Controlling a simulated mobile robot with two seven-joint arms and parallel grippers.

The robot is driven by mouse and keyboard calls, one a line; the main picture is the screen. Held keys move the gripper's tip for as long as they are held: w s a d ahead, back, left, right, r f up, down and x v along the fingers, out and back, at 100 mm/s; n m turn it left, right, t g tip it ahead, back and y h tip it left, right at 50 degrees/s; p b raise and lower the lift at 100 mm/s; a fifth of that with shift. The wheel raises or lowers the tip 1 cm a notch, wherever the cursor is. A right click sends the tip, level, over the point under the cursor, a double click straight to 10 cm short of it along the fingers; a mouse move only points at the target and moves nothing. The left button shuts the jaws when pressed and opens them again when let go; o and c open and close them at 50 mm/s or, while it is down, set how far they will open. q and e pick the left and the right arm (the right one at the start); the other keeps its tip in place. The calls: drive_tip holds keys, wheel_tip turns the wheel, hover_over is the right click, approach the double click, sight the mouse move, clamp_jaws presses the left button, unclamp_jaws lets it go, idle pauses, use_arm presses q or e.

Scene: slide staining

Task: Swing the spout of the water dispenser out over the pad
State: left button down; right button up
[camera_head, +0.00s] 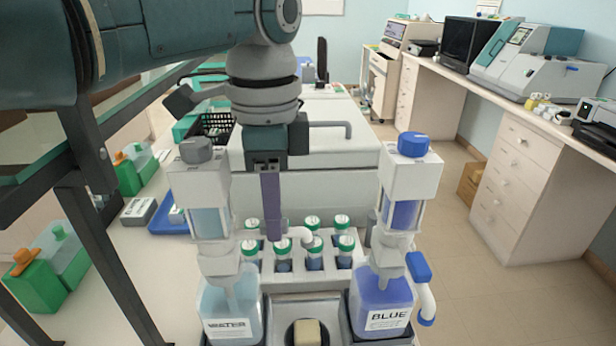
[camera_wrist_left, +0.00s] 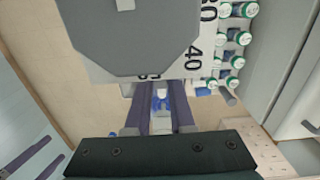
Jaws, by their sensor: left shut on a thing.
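The water dispenser (camera_head: 205,188) stands at the left of the stand, with a grey cap and a bottle labelled WATER (camera_head: 226,305). Its white curved spout (camera_head: 299,236) points right, close to the lower end of my left gripper (camera_head: 271,238). That gripper points down and is shut on the spout's end; its finger hides the held part. In the left wrist view, a small blue-white piece (camera_wrist_left: 160,100) shows between the two fingers. A cream pad (camera_head: 306,333) lies in the tray at the bottom, in front of the spout. Two dark strips at the wrist view's lower left may be my right gripper's fingers (camera_wrist_left: 38,160).
Several green-capped vials (camera_head: 313,250) stand in a rack behind the spout. Green staining jars (camera_head: 40,270) and a blue tray (camera_head: 165,218) are at left. A dark shelf frame (camera_head: 90,200) stands at left.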

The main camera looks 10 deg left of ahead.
use_arm(q)
drive_tip(key=shift+a, duration=0.1)
drive_tip(key=c, duration=0.8)
unclamp_jaws()
drive_tip(key=shift+o, duration=0.2)
wheel_tip(320, 180, up, 10)
drive_tip(key=shift+b, duration=0.35)
